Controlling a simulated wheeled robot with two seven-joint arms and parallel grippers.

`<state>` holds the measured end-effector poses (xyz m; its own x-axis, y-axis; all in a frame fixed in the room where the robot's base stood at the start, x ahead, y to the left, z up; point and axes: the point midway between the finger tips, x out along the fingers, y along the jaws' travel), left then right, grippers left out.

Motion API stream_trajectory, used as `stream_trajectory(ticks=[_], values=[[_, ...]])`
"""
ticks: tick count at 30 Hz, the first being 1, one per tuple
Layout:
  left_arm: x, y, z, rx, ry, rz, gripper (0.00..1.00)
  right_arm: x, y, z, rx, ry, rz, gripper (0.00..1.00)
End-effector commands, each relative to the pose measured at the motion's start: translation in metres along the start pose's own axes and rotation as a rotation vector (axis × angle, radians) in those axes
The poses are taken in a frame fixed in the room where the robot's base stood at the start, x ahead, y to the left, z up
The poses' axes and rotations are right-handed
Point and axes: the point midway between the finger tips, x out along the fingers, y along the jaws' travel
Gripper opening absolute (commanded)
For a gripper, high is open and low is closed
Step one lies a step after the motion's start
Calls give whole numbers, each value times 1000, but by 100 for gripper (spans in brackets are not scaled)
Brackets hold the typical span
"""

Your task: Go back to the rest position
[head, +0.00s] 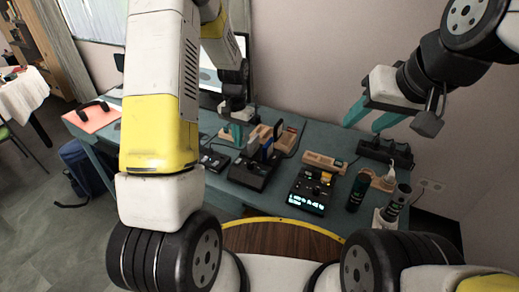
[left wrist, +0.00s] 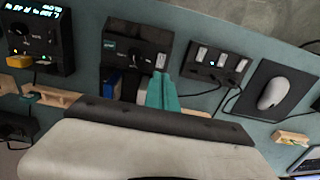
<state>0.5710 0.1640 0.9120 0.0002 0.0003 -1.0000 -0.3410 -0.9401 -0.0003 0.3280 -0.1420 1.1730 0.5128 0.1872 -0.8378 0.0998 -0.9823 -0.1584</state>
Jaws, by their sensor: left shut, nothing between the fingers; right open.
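My left gripper (head: 236,133) is at the end of the arm that reaches forward from the left, above the back part of the teal table (head: 205,125). In the left wrist view its teal fingers (left wrist: 162,92) are together with nothing between them, in front of a black device (left wrist: 137,48). My right gripper (head: 370,116) hangs in the air at the upper right, its teal fingers spread and empty, above the right part of the table. Part of the table is hidden behind my left arm.
A black device with a lit display (head: 312,190), another black device (head: 253,172), a wooden rack (head: 325,162), a dark bottle (head: 357,191) and a black socket block (head: 385,150) crowd the table. A monitor (head: 208,75) stands behind my left arm. A mouse (left wrist: 272,93) lies on a dark pad.

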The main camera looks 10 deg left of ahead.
Motion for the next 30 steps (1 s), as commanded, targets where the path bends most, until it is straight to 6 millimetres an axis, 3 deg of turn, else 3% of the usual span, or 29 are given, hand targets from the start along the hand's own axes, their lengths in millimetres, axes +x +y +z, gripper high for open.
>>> stream_trajectory(ticks=[16, 19, 23, 30], values=[[-6, 0, 0, 0, 0, 0, 0, 0, 0, 0, 0, 0, 0, 45], [-15, 1, 2, -6, 13, 0, 0, 0, 0, 0, 0, 0, 0, 45], [-54, 6, 11, -36, 65, 5, 0, 0, 0, 0, 0, 0, 0, 45], [-155, 29, 59, -124, 221, 27, 0, 0, 0, 0, 0, 0, 0, 45]])
